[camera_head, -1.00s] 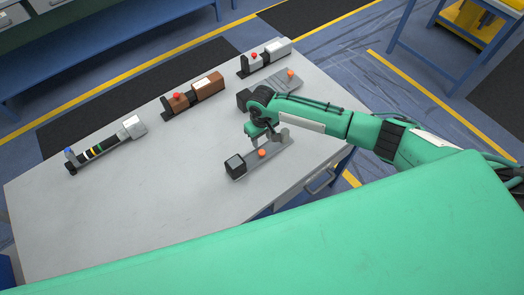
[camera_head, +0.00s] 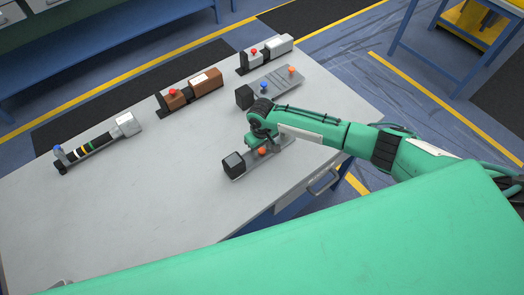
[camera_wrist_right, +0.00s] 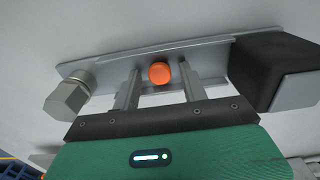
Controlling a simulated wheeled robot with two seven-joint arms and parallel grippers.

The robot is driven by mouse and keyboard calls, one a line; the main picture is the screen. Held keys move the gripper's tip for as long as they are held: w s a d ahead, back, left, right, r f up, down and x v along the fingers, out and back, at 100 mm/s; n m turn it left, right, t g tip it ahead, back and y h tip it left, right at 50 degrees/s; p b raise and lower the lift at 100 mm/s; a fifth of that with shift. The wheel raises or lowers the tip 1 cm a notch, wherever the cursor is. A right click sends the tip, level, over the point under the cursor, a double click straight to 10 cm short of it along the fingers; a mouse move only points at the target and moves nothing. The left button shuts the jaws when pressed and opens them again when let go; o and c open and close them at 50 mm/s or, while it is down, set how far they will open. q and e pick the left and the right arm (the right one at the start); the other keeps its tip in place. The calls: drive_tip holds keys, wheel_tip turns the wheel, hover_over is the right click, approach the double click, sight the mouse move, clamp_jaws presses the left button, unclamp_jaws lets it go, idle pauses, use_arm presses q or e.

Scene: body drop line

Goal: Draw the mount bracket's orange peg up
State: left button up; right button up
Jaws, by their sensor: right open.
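The mount bracket (camera_head: 250,163) is a grey plate near the table's right edge, with a dark block at its left end. Its orange peg (camera_head: 262,152) stands up from the plate. In the right wrist view the peg (camera_wrist_right: 160,72) shows as a round orange head in front of the bracket's plate (camera_wrist_right: 205,49). A hex bolt (camera_wrist_right: 66,96) is at the plate's left end and the dark block at its right. My right gripper (camera_wrist_right: 160,78) is open, one finger on each side of the peg, with gaps showing. My left gripper is not in view.
Behind stands another grey plate (camera_head: 275,85) with a blue and an orange peg. Brown (camera_head: 190,92) and grey (camera_head: 265,54) units with red knobs and a striped rod (camera_head: 95,145) lie along the far side. The grey table's (camera_head: 150,205) middle is clear.

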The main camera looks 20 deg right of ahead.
sight(262, 150)
drive_tip(key=shift+c, duration=0.4)
drive_tip(key=c, duration=0.8)
drive_tip(key=shift+o, duration=0.2)
drive_tip(key=shift+r+p, duration=0.7)
drive_tip(key=shift+p, duration=0.2)
drive_tip(key=o, duration=0.8)
drive_tip(key=shift+o, duration=0.2)
wheel_tip(262, 150, up, 7)
drive_tip(key=p, duration=0.7)
